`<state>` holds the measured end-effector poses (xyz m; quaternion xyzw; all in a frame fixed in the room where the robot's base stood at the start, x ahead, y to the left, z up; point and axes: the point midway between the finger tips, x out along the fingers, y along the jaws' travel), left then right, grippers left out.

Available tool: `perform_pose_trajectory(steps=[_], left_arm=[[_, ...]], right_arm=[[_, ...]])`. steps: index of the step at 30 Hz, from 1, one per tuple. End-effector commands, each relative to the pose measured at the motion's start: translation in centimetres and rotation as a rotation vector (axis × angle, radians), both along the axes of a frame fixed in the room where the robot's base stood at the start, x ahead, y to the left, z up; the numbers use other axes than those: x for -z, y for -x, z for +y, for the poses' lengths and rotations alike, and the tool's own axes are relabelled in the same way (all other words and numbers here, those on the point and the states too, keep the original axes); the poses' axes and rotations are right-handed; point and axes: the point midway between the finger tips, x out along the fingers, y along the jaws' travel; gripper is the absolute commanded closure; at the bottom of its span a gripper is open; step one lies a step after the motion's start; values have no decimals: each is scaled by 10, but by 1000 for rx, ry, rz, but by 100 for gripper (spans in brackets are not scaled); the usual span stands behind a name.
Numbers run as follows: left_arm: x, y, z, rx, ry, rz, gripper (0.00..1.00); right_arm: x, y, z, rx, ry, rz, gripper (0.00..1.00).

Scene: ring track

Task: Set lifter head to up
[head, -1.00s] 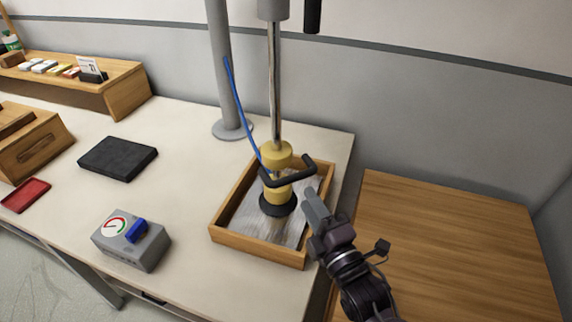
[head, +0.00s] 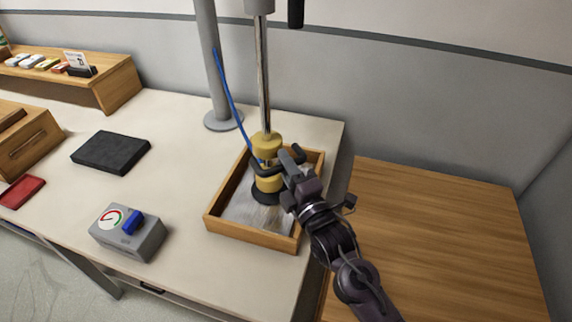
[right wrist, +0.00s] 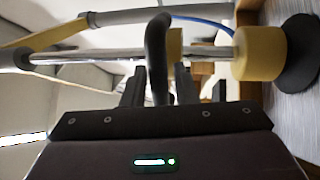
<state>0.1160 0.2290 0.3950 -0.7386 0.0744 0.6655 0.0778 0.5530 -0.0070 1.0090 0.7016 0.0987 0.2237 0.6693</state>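The lifter head (head: 267,142) is yellow with a black suction cup (head: 265,198) at its bottom and a black handle (head: 262,171) on its side. It hangs low on a metal rod, over a grey sheet (head: 243,212) in a wooden tray (head: 248,233). It also shows sideways in the right wrist view (right wrist: 258,54). My right gripper (head: 288,164) is at the handle. In the right wrist view its fingers (right wrist: 160,84) stand apart, with the handle bar (right wrist: 157,50) between them. I cannot tell whether the cup touches the sheet. My left gripper is not in view.
A grey post (head: 211,75) with a blue hose (head: 232,95) stands behind the tray. A grey box with a dial and blue switch (head: 128,235), a black pad (head: 111,152) and a red tray (head: 20,191) lie left. A wooden table (head: 435,235) at right is bare.

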Motion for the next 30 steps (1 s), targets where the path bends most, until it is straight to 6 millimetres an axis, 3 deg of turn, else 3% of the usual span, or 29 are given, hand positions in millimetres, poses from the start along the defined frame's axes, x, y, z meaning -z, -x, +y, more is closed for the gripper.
perform_pose_trajectory(steps=[1, 6, 17, 23, 30], left_arm=[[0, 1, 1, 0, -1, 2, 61], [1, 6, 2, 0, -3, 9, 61], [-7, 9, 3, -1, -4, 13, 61], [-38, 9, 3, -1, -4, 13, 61], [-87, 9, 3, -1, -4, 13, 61]], right_arm=[[0, 0, 0, 0, 0, 0, 81], [0, 0, 0, 0, 0, 0, 100], [-10, 0, 0, 0, 0, -1, 100], [-52, 0, -1, 1, -2, -5, 100], [-120, 0, -1, 0, -3, -11, 100]])
